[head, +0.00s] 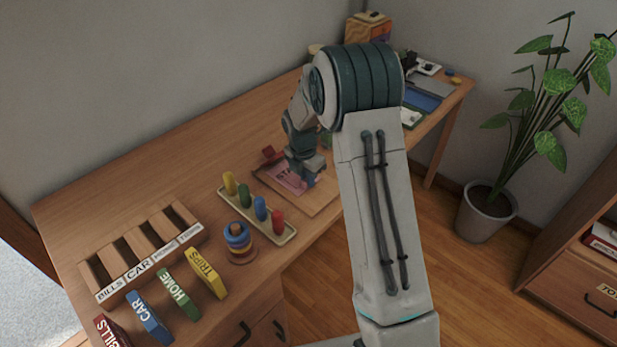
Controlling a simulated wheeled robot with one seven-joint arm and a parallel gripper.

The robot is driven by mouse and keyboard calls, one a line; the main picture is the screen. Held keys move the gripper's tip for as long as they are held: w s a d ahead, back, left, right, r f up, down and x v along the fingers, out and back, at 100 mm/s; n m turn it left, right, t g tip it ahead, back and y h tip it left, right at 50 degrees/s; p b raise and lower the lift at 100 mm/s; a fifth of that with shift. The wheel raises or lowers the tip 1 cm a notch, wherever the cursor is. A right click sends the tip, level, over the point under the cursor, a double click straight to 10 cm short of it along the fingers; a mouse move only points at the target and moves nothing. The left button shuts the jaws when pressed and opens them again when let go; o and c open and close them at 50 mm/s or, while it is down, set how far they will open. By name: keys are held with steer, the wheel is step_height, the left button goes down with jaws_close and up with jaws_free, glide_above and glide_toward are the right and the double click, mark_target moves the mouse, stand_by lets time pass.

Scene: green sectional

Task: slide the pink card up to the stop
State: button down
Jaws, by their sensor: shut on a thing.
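The pink card (283,179) lies on a flat wooden board (318,204) near the front edge of the desk. It has dark lettering, partly covered by my gripper. My gripper (308,178) points down over the card's right part and is shut on it; the fingertips are small and partly hidden. I cannot tell whether this block is the stop. My forearm hides the area right of the board.
A peg tray (288,235) with coloured pegs and a ring stacker (238,243) stand left of the board. A labelled slotted rack (140,255) and several coloured label blocks are at the near left. Bare desk (190,140) lies behind.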

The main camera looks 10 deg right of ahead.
steer(key=shift+w+a, duration=0.1)
steer(key=shift+w, duration=0.05)
steer(key=shift+w+a, duration=0.5)
steer(key=shift+w, duration=0.2)
steer(key=c, duration=1.3)
jaws_free()
step_height(320, 180, up, 14)
steer(key=s+a, duration=0.1)
steer(key=shift+p, duration=0.3)
